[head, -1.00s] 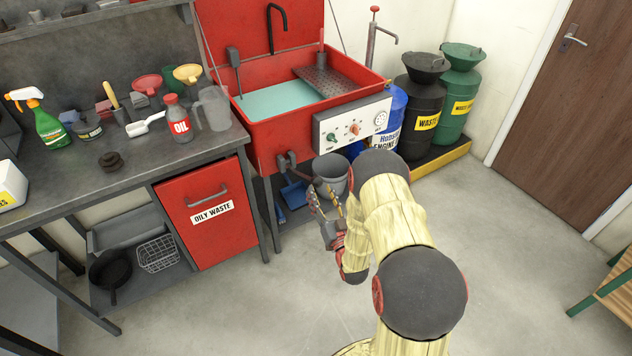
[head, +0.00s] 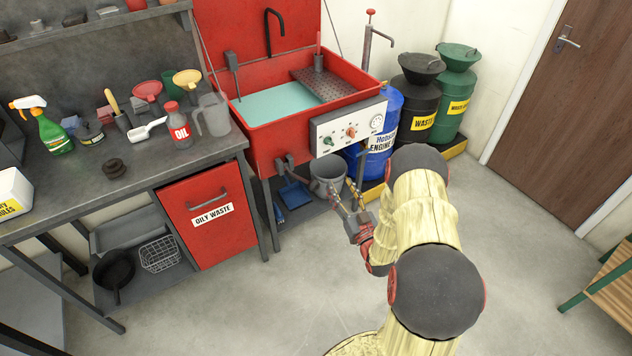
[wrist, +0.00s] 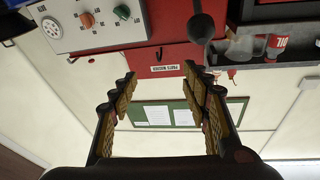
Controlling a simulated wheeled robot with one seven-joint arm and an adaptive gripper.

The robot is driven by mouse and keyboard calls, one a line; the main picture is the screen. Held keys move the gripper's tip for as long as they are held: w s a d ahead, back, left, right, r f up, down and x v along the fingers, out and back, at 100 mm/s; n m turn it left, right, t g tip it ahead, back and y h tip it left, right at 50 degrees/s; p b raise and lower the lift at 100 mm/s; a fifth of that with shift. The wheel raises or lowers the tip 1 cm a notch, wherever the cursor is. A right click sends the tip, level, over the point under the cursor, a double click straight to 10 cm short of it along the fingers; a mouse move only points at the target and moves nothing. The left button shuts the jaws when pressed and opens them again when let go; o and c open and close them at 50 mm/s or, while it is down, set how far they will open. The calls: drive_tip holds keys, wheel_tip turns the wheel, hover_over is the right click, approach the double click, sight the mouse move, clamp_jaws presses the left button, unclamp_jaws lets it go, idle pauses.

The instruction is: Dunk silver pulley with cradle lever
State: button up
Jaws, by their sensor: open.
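My gripper (head: 342,188) is open and empty, below the control panel of the red parts washer (head: 262,142) and in front of the grey bucket. Its two fingers stand apart in the wrist view (wrist: 160,76), with nothing between them. The washer basin holds pale teal liquid, and a dark perforated tray (head: 322,84) lies at its right rear. I cannot make out a silver pulley. A dark stepped round part (head: 115,166) sits on the workbench. No lever is clearly identifiable as the cradle lever; a dark ball-ended handle (wrist: 200,27) shows beyond the fingers in the wrist view.
The grey bucket (head: 328,172) stands under the washer. A blue drum (head: 382,135), a black drum (head: 418,115) and a green drum (head: 452,112) stand to the right. The workbench (head: 75,205) is left. Floor to the right is open.

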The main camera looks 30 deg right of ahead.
sight(318, 189)
drive_tip(key=a+f+n+y, duration=0.1)
drive_tip(key=n+y, duration=0.1)
drive_tip(key=a+f+n+g+y, duration=0.1)
drive_tip(key=a+n, duration=0.1)
drive_tip(key=a+f+n+g+y, duration=0.1)
drive_tip(key=n+y, duration=0.1)
drive_tip(key=n, duration=0.1)
drive_tip(key=shift+w+a+f+y, duration=0.15)
drive_tip(key=shift+w+a+y, duration=0.1)
drive_tip(key=shift+w+y, duration=0.05)
drive_tip(key=shift+w+f, duration=0.1)
drive_tip(key=w, duration=0.2)
drive_tip(key=w+b, duration=0.1)
drive_tip(key=w, duration=0.2)
drive_tip(key=w+a+b, duration=0.1)
drive_tip(key=w, duration=0.1)
drive_tip(key=shift+w+a, duration=0.1)
drive_tip(key=shift+w, duration=0.1)
drive_tip(key=shift+c, duration=0.5)
clamp_jaws()
